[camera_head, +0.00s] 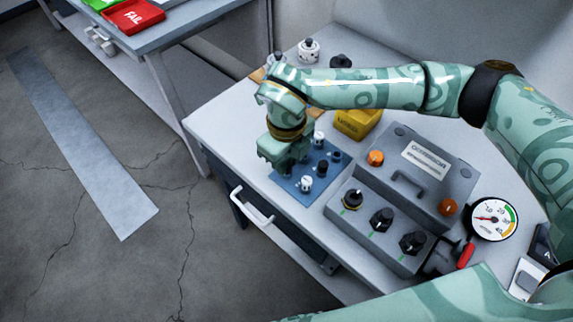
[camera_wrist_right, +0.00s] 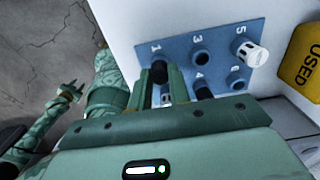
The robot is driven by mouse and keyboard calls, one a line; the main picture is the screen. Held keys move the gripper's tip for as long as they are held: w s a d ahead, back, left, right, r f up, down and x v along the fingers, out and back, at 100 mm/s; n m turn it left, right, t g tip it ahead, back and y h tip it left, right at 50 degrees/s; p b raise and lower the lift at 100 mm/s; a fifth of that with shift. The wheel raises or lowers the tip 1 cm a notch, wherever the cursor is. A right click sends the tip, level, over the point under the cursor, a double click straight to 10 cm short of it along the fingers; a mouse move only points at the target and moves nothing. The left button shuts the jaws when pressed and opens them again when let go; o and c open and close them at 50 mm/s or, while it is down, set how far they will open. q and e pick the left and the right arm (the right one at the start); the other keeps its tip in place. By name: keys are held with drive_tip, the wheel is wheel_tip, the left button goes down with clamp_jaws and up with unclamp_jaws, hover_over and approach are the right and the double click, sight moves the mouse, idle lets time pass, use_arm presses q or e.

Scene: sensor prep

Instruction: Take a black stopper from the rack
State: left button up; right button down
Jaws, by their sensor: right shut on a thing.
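The blue rack (camera_head: 291,184) lies on the table; it also shows in the wrist view (camera_wrist_right: 180,47) with numbered positions. My right gripper (camera_head: 285,165) points down over its left part. In the wrist view my right gripper (camera_wrist_right: 161,78) is shut on a black stopper (camera_wrist_right: 159,69) by number 1. Whether the stopper is still seated I cannot tell. Another black piece (camera_wrist_right: 203,90) shows by number 4, partly hidden by the gripper. A white-topped piece (camera_wrist_right: 255,54) stands at number 5. My left gripper (camera_wrist_right: 70,91) shows small at the left, fingers apart and empty.
A grey control box (camera_head: 375,228) with black knobs and a grey case (camera_head: 425,170) stand right of the rack. A yellow "USED" bin (camera_head: 357,123) is behind it. A gauge (camera_head: 493,219) is at the right. The table's left front corner is clear.

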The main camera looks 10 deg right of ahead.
drive_tip(key=shift+r, duration=0.15)
